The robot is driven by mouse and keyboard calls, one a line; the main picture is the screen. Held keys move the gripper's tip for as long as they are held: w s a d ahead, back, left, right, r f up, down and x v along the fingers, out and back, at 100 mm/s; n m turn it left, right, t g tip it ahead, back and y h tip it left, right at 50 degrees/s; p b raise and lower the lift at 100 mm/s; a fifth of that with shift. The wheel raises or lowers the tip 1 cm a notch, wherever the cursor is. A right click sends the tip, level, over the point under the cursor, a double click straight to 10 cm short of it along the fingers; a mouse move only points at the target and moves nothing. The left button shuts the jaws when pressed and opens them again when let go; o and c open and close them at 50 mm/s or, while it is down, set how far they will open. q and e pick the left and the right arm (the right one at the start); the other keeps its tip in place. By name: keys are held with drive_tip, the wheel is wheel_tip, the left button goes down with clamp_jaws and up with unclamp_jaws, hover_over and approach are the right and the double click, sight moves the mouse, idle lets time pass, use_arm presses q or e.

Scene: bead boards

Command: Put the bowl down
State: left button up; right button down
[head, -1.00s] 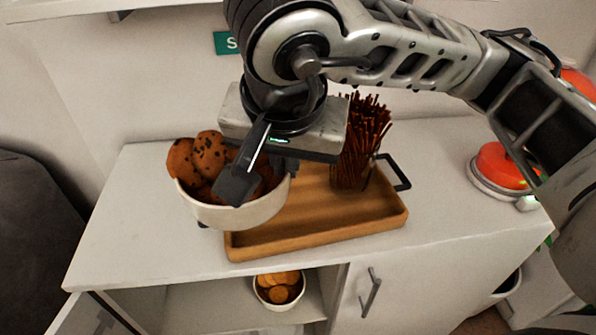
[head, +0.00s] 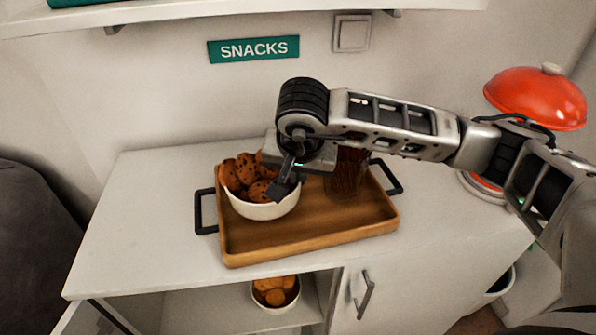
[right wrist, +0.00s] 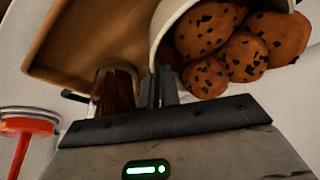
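The white bowl (head: 262,210) holds several brown cookies with dark chips. In the head view it is upright over the left part of the wooden tray (head: 300,237) and looks to be on or just above its floor; I cannot tell if it touches. My right gripper (head: 281,186) is at the bowl's right rim. In the right wrist view the fingers (right wrist: 163,88) are close together at the wall of the bowl (right wrist: 162,30), gripping its rim. The cookies (right wrist: 240,45) show beside them. My left gripper is not in view.
A container of dark sticks (head: 347,172) stands on the tray's right, partly behind my arm. A red lamp (head: 535,97) is at the right. Another bowl of round snacks (head: 275,292) sits on the shelf below. The counter left of the tray (head: 135,225) is clear.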

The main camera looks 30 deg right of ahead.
drive_tip(key=shift+f, duration=0.45)
drive_tip(key=c, duration=1.6)
unclamp_jaws()
drive_tip(key=shift+r, duration=0.25)
drive_tip(key=v, duration=1.2)
drive_tip(key=shift+f+b, duration=0.1)
drive_tip(key=shift+b, duration=0.3)
